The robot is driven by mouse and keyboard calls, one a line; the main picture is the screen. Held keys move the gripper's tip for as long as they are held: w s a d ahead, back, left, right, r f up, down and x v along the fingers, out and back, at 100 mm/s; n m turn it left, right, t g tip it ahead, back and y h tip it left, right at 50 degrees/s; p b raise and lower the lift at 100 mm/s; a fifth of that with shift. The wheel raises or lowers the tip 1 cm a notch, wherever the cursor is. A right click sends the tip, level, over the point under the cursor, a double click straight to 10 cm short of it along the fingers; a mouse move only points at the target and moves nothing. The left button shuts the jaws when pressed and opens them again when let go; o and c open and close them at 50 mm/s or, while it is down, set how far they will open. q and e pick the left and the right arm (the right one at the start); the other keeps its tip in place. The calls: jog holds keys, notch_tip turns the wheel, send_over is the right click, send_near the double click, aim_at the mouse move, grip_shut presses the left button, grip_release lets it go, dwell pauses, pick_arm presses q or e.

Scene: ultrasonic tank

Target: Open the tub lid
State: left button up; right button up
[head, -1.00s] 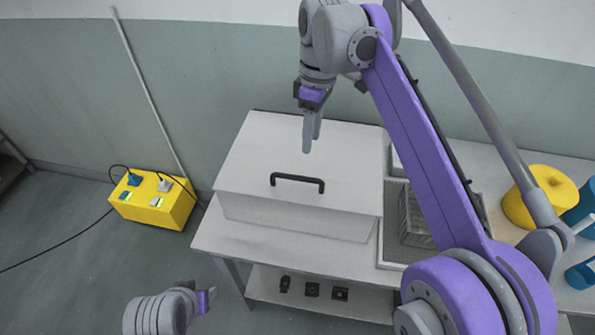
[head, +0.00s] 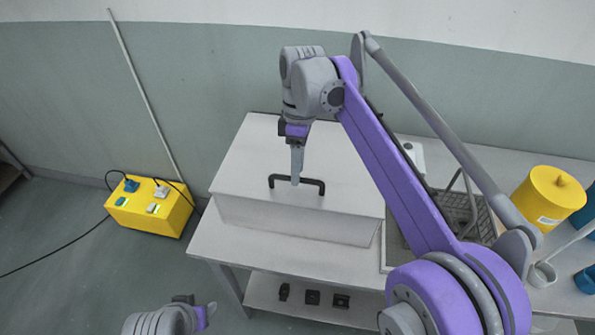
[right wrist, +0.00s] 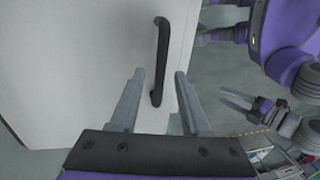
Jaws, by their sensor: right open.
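The tub (head: 300,222) is a light grey box on the table, with its flat lid (head: 250,160) closed on top. A black bar handle (head: 310,184) stands near the lid's front edge. My right gripper (head: 296,180) points down at the middle of the handle in the head view. In the right wrist view its open fingers (right wrist: 155,85) lie either side of the handle (right wrist: 161,60), with a gap to each finger. I cannot tell whether the fingertips touch the lid. My left gripper (head: 205,314) is at the bottom left, away from the tub; its fingers are unclear there.
A wire basket (head: 455,210) stands right of the tub, partly behind my right arm. A yellow canister (head: 548,196) and blue containers (head: 588,212) are at the far right. A yellow power box (head: 150,210) with cables is on the floor at left. Black controls (head: 312,297) sit below the tabletop.

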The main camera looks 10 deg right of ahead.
jog(key=shift+s+f, duration=0.1)
jog(key=shift+f, duration=0.35)
jog(key=shift+c, duration=0.4)
grip_shut()
dwell(0.8)
